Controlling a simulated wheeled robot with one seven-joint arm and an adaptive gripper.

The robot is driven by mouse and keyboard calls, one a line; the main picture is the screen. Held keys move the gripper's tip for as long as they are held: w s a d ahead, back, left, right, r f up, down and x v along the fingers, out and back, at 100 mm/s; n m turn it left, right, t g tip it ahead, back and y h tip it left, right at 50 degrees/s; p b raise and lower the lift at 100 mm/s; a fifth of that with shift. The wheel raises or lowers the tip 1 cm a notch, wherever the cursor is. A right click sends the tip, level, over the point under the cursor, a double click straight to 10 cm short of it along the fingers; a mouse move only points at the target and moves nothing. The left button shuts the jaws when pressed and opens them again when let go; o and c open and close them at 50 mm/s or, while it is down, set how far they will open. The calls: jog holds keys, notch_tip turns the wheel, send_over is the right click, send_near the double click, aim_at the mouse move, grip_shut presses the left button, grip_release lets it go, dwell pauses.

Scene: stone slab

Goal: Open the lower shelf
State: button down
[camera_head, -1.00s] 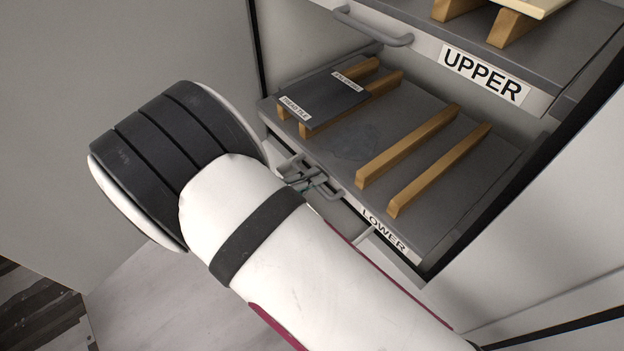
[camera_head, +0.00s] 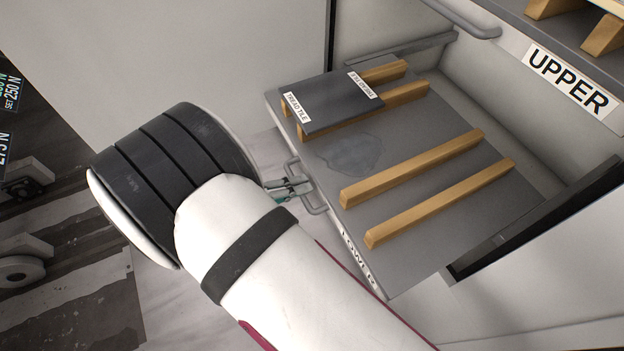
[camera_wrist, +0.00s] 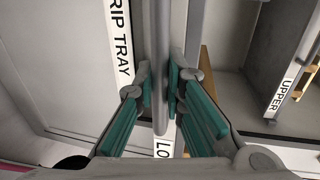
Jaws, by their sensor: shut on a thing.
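The lower shelf (camera_head: 403,157) is a dark grey slab, marked LOWER on its front edge, and it is pulled part of the way out of the cabinet. Its grey bar handle (camera_head: 313,197) sticks out at the front. My gripper (camera_head: 288,188) is at that handle, and my white arm covers part of the view. In the wrist view my gripper (camera_wrist: 162,95) has its teal pads closed on both sides of the handle bar (camera_wrist: 161,60). Part of the LOWER label shows behind it.
A dark tread tile (camera_head: 335,103) lies on wooden battens on the lower shelf; two bare battens (camera_head: 440,200) lie beside it. The upper shelf (camera_head: 510,30), with its UPPER label, is above right. A DRIP TRAY label (camera_wrist: 117,35) shows in the wrist view.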

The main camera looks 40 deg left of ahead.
jog(key=shift+s+a+f, duration=0.15)
jog(key=shift+s+a, duration=0.1)
jog(key=shift+s, duration=0.4)
jog(key=c, duration=1.9)
grip_release()
jog(key=shift+c, duration=0.2)
